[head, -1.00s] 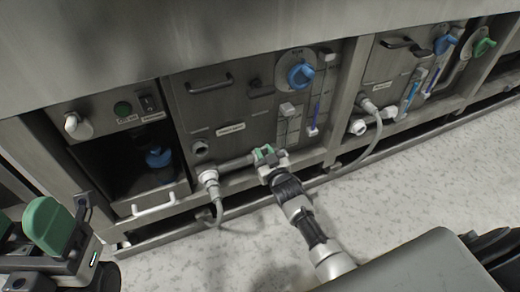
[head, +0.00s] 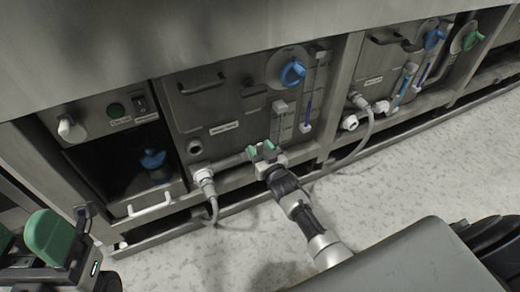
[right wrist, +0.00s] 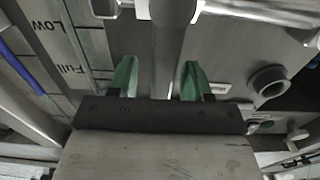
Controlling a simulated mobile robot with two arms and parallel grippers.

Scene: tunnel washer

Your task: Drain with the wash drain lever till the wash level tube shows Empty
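My right gripper (head: 262,150) is at the lower front of the middle panel, its green fingertips spread apart. In the right wrist view, its fingers (right wrist: 160,80) stand on either side of a grey bar (right wrist: 168,60), with gaps visible. The bar has a white collar (right wrist: 172,8) at its far end; it may be the drain lever. My left gripper (head: 27,240) is open and empty at lower left.
A blue dial handle (head: 292,73) sits above the tubes. A horizontal pipe (head: 232,160) and a white hose fitting (head: 203,177) are left of my right gripper. An open bay (head: 120,165) lies further left. The speckled floor (head: 420,175) in front is clear.

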